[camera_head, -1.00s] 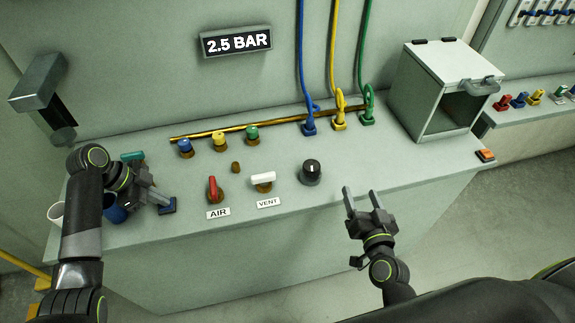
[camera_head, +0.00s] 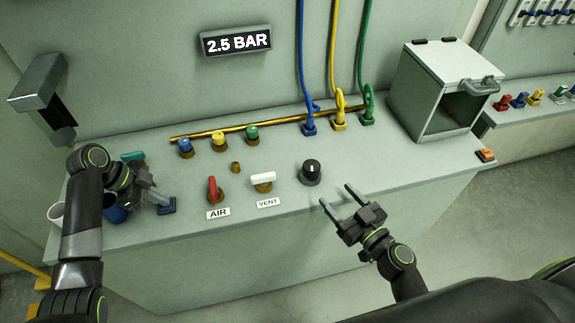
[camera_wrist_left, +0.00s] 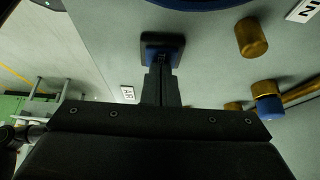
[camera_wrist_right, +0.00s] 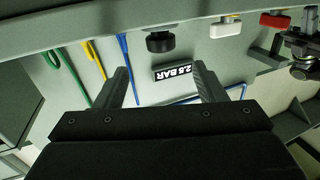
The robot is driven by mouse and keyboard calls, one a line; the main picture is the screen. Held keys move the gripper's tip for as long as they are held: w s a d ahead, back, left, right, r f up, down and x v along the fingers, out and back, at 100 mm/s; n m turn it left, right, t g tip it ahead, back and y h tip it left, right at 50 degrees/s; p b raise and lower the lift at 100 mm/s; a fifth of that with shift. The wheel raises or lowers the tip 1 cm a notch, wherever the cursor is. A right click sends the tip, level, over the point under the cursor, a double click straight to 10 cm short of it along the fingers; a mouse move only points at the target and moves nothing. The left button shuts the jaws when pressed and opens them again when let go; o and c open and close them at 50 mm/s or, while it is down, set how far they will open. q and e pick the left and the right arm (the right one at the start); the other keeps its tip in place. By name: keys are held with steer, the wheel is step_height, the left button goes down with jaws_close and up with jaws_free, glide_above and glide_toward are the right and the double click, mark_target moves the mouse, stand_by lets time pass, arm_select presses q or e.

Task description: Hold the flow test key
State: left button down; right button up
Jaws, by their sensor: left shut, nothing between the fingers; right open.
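The display (camera_head: 236,42) reads 2.5 BAR. My right gripper (camera_head: 336,195) is open and empty at the bench's front edge, near the black knob (camera_head: 311,172).
A red AIR handle (camera_head: 213,189) and white VENT handle (camera_head: 263,179) stand mid-bench. Blue, yellow and green caps (camera_head: 219,139) are behind them. Three hoses (camera_head: 333,60) plug in at the back. An open box (camera_head: 432,92) stands right. A blue cup (camera_head: 115,209) is beside my left arm.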

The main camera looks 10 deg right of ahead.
mark_target(318, 173)
steer(key=shift+w+a+r, duration=0.1)
steer(key=shift+w+a, duration=0.1)
steer(key=shift+w, duration=0.2)
steer(key=x, duration=1.1)
steer(key=shift+a, duration=0.1)
steer(key=c, duration=1)
steer(key=shift+o, duration=0.2)
steer(key=shift+n+g+y, duration=0.3)
steer(key=shift+n+y, duration=0.1)
steer(key=shift+y, duration=0.2)
steer(key=shift+n+y, duration=0.4)
steer(key=shift+y, duration=0.1)
steer(key=o, duration=1)
steer(key=shift+c, duration=0.2)
